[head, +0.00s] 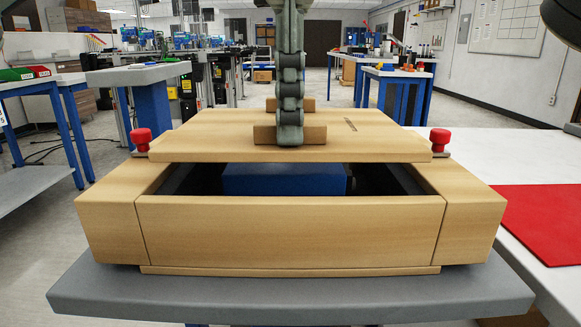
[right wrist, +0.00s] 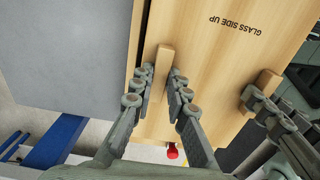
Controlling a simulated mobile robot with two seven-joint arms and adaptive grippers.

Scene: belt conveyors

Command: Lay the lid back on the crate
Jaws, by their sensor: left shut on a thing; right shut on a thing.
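The wooden crate (head: 290,230) stands on a grey-topped table, its opening showing at the front with a blue thing (head: 285,180) inside. The flat wooden lid (head: 215,130) is over the rear of the opening; I cannot tell whether it touches the crate. My left gripper (head: 290,138) is shut on the lid's near handle bar (head: 315,135). It also shows in the right wrist view at the other bar (right wrist: 268,84). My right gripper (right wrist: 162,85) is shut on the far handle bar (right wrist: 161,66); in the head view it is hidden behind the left.
Red knobs (head: 141,138) (head: 440,139) stand at both sides of the crate. The grey tabletop (head: 290,292) has a narrow free strip in front. A white table with a red mat (head: 545,215) is at the right. Blue-legged benches stand at left and behind.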

